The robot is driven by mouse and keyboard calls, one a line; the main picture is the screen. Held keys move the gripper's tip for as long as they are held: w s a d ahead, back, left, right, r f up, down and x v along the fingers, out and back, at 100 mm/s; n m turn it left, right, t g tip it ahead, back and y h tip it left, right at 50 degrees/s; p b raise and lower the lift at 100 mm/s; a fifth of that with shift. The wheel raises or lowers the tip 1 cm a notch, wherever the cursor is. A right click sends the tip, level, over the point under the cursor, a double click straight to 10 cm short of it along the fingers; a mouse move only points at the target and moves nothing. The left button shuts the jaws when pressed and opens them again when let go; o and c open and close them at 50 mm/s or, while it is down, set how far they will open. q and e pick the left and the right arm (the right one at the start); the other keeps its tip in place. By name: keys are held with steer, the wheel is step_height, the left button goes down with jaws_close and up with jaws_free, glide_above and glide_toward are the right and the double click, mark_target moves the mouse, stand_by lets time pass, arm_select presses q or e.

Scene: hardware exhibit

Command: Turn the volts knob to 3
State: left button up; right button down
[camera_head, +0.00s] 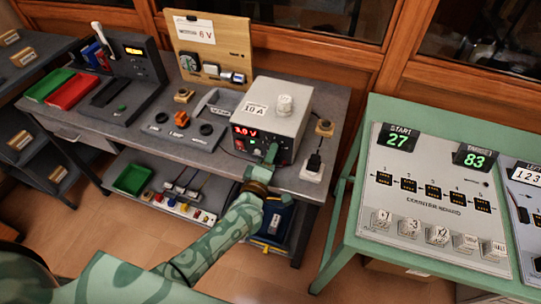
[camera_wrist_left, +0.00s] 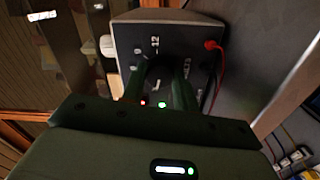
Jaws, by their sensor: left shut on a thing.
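The grey power supply box (camera_head: 283,112) stands on the bench, with a "10 A" label on top. Its front display (camera_head: 246,132) glows red and seems to read 3.0 V. My left gripper (camera_head: 270,154) is against the right part of that front panel, shut on the volts knob. In the left wrist view, the fingers (camera_wrist_left: 161,72) reach the panel (camera_wrist_left: 185,38) among dial marks, including a 12. The knob is mostly hidden between the fingers, and its pointer cannot be made out. My right gripper is out of view.
A red plug and lead (camera_wrist_left: 212,45) sit beside the dial. A black plug in a white socket (camera_head: 313,168) stands right of the box. A green table (camera_head: 350,220) with a counter board (camera_head: 437,190) stands at right.

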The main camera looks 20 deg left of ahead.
arm_select(q)
steer(key=shift+f+n, duration=0.1)
steer(key=shift+n, duration=0.2)
steer(key=o, duration=1)
steer(key=shift+s, duration=0.1)
steer(key=s, duration=0.5)
steer(key=s+p, duration=0.1)
steer(key=s, duration=0.4)
steer(key=s+p, duration=0.1)
steer(key=s, duration=0.5)
steer(key=shift+s+a, duration=0.1)
steer(key=shift+a, duration=0.2)
